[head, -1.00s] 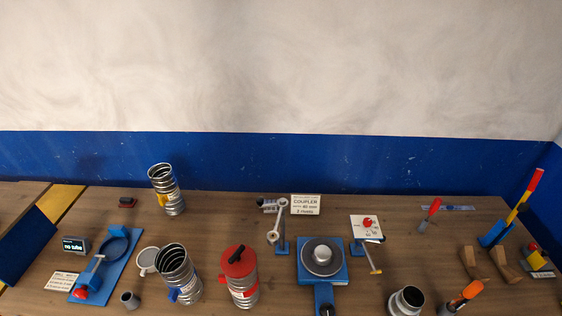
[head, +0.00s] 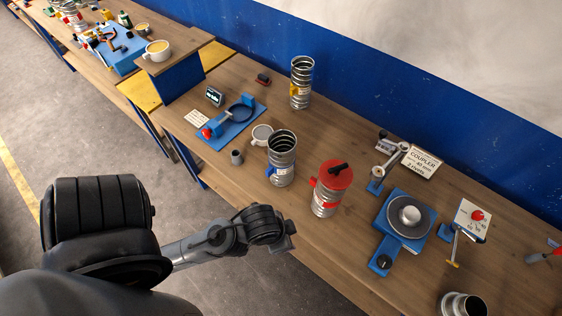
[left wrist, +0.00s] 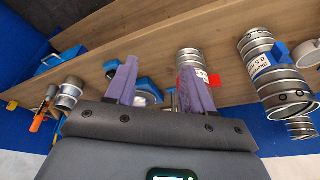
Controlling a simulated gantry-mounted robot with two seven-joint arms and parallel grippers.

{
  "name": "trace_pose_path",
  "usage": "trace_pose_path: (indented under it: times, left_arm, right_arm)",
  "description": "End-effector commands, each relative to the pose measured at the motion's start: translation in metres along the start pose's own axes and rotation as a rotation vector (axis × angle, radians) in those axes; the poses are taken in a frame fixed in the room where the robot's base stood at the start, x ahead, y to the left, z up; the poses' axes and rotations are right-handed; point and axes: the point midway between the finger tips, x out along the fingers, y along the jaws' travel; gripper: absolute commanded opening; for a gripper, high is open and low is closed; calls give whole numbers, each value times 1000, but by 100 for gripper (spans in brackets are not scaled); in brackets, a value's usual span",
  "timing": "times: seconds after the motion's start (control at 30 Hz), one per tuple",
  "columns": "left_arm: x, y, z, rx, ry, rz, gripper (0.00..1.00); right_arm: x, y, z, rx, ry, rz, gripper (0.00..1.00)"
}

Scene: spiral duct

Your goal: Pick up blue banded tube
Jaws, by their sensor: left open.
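The blue banded tube (head: 282,158) is a ribbed silver duct with a blue clip low on its side. It stands upright and open-topped on the workbench. In the left wrist view a ribbed duct with a white label (left wrist: 268,72), likely the same tube, is right of the fingers. My left gripper (left wrist: 160,88) is open and empty, its two purple fingers apart. In the head view my left arm reaches toward the bench's front edge, and its end (head: 285,238) is below and apart from the tube; the fingers are hard to make out there. My right gripper is not in view.
A red-lidded tube (head: 328,190) stands close on the right. A yellow-banded tube (head: 301,84) stands behind. A white mug-like ring (head: 261,135) and a small grey cup (head: 236,157) are to the left. A blue turntable fixture (head: 405,222) is farther right.

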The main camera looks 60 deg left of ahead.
Motion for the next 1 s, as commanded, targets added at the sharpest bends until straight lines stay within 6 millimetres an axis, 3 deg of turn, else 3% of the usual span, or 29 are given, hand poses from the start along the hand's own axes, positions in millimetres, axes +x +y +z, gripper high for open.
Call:
trace_pose_path:
  times: [0.23, 0.37, 0.73, 1.0]
  left_arm:
    - [0, 0, 0, 0, 0, 0, 54]
    - [0, 0, 0, 0, 0, 0, 74]
    - [0, 0, -1, 26, 4, 0, 74]
    - [2, 5, -44, 272, 240, -22, 74]
  right_arm:
    - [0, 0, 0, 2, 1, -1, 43]
    - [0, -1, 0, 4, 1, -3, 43]
    - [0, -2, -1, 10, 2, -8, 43]
    - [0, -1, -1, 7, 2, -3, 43]
